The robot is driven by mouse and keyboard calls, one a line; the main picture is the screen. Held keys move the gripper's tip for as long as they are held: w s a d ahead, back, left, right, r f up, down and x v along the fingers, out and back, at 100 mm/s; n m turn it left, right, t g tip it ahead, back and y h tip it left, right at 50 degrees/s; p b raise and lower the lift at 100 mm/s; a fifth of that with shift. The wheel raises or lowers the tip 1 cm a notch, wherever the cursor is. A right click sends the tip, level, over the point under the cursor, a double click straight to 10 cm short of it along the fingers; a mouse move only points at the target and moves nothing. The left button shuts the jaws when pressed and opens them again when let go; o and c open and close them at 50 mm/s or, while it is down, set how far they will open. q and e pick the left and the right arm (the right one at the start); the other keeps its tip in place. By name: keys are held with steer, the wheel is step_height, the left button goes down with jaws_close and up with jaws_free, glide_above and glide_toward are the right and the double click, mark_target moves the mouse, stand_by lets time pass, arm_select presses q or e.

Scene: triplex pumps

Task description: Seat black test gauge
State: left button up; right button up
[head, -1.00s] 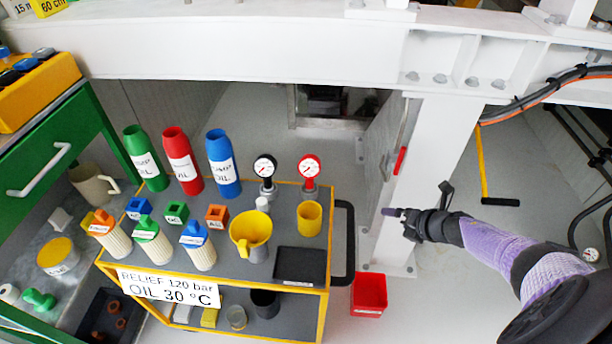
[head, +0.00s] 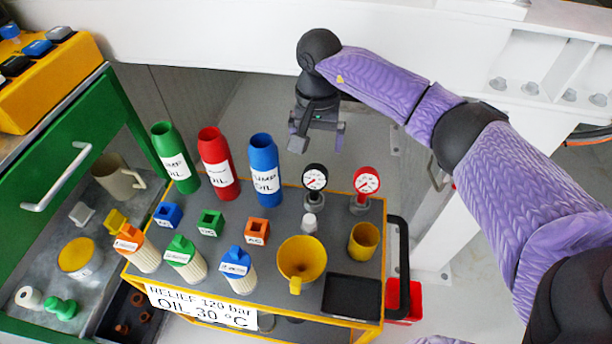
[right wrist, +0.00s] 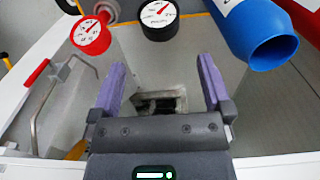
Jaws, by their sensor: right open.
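The black test gauge (head: 315,178), with a white dial, stands upright on a grey fitting at the back of the cart top. The red gauge (head: 367,181) stands to its right. My right gripper (head: 298,140) is open and empty, in the air above and behind the black gauge, near the blue bottle. In the right wrist view the open jaws (right wrist: 158,88) have nothing between them. There the black gauge (right wrist: 158,18) is at the top, beyond the fingertips, and the red gauge (right wrist: 91,36) is left of it. My left gripper is not in view.
Green, red and blue oil bottles (head: 264,165) stand left of the gauges. A yellow funnel (head: 301,259), yellow cup (head: 363,241), small coloured blocks and filter cartridges crowd the cart. A black tray (head: 352,297) lies at the front right. A white beam (head: 220,40) runs behind.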

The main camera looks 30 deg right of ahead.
mark_target(316, 170)
step_height(316, 170, down, 9)
steer(key=b, duration=0.3)
steer(key=shift+s+r+b, duration=0.15)
steer(key=shift+b, duration=0.25)
steer(key=shift+f, duration=0.35)
steer(key=shift+r, duration=0.2)
steer(key=c, duration=0.7)
jaws_close()
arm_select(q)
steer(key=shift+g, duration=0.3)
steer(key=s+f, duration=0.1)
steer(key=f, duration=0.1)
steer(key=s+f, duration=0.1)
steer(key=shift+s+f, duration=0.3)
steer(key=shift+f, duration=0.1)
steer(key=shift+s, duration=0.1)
